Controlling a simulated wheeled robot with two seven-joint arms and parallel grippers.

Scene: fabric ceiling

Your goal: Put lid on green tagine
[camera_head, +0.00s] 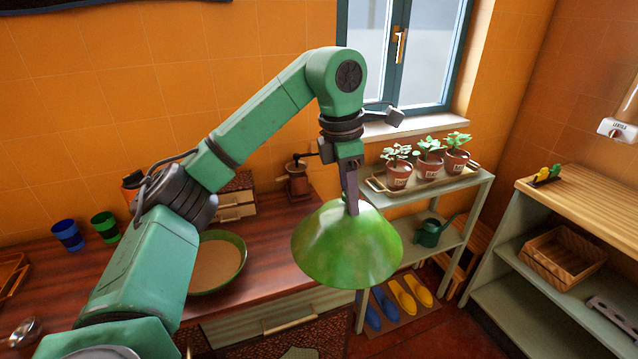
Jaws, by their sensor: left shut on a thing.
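My left gripper (350,190) is shut on the top of a green cone-shaped lid (347,245). The lid hangs in the air, tilted a little, right of the tagine base and in front of the counter's right end. The green tagine base (241,243) is a round dish with a green rim and a tan inside. It stands uncovered on the wooden counter (281,237). My left arm passes in front of the dish's left side and hides part of it. My right gripper is not in view.
Blue (68,235) and green cups (105,226) stand at the counter's left. A coffee grinder (299,180) and a small drawer box (233,205) stand behind the dish. A shelf with potted plants (429,164) is at the right, below the window.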

